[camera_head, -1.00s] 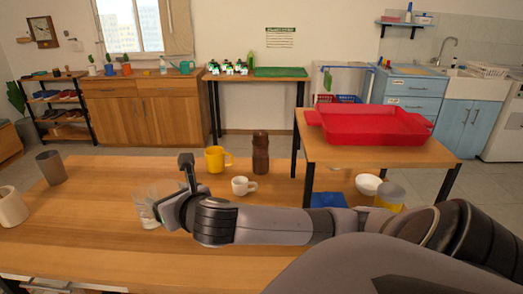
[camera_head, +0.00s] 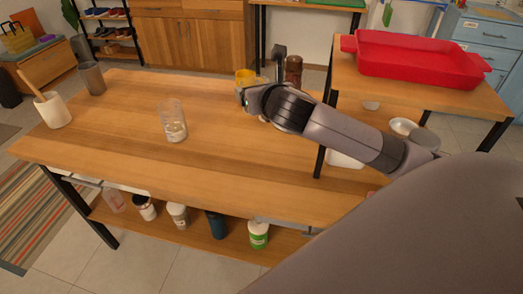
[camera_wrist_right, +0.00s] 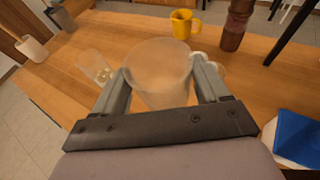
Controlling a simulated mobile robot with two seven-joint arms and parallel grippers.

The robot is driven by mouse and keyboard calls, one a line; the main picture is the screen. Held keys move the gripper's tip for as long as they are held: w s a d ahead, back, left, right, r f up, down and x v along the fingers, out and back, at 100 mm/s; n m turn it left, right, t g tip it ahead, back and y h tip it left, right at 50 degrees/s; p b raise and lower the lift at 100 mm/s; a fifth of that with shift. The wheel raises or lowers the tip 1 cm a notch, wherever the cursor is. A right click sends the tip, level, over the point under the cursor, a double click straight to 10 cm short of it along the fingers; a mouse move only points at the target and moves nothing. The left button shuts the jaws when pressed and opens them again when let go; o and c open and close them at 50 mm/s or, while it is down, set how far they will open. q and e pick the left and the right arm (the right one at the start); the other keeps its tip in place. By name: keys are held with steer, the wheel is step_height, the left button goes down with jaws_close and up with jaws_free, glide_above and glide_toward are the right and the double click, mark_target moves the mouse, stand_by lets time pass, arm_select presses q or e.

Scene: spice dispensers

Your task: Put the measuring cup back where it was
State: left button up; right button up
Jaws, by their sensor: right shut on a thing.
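My right gripper (camera_head: 262,78) reaches over the wooden table from the right in the head view. In the right wrist view its two fingers (camera_wrist_right: 160,68) are shut on a translucent cup (camera_wrist_right: 158,80), which looks like the measuring cup. The cup is held with its wide rim facing up toward the camera. In the head view the gripper and arm mostly hide it. Whether its base touches the table cannot be told. A clear glass (camera_head: 173,122) with something pale at its bottom stands apart on the table, left of the gripper. My left gripper is not in view.
A yellow mug (camera_head: 243,77) and a brown bottle (camera_head: 293,72) stand behind the gripper. A dark cup (camera_head: 92,78) and a cream pot (camera_head: 52,110) stand at the table's left. A red tray (camera_head: 415,60) lies on the side table. The table's front middle is clear.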

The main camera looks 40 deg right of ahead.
step_height(320, 180, down, 17)
steer(key=b, duration=0.3)
steer(key=shift+f, duration=0.1)
steer(key=shift+f, duration=0.15)
steer(key=o, duration=1.2)
steer(key=shift+c, duration=0.2)
steer(key=shift+r, duration=0.25)
steer(key=p+v, duration=0.1)
steer(key=v, duration=1.1)
steer(key=shift+a, duration=0.1)
